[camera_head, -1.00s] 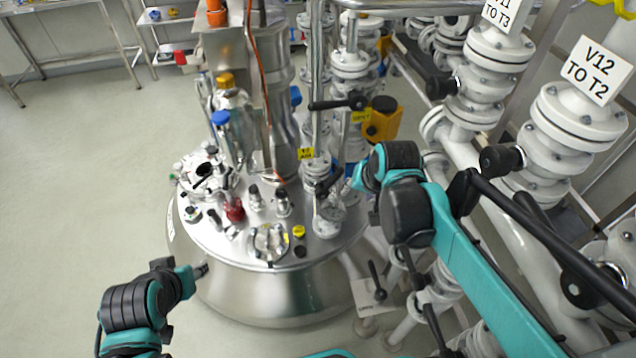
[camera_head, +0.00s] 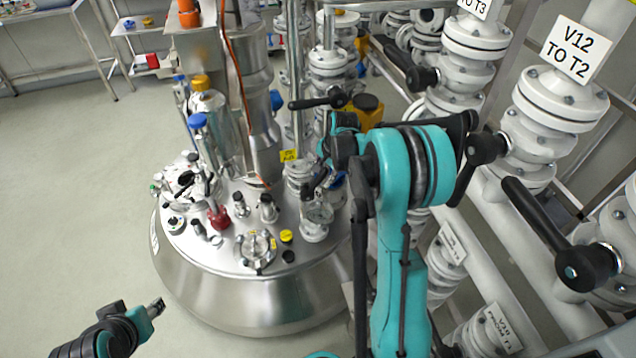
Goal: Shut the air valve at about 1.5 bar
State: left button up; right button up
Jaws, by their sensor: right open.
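The air valve (camera_head: 299,173) stands on the right side of the steel reactor lid, under a small yellow tag (camera_head: 289,156) that seems to read AIR. A round pressure gauge (camera_head: 319,212) sits just in front of it; its needle is too small to read. My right gripper (camera_head: 322,182) is open beside the valve and above the gauge, partly hidden by my own wrist. The valve's handle is not clear behind it, and I cannot tell whether they touch. My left gripper (camera_head: 156,307) is at the lower left, away from the reactor; its jaws are too small to judge.
A black valve lever (camera_head: 318,102) juts out above my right gripper. White pipes with black handles (camera_head: 570,262) crowd the right. The left floor is clear.

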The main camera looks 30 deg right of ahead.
jog(key=b+x, duration=0.1)
jog(key=x, duration=0.3)
jog(key=shift+r, duration=0.1)
grip_shut()
dwell(0.4)
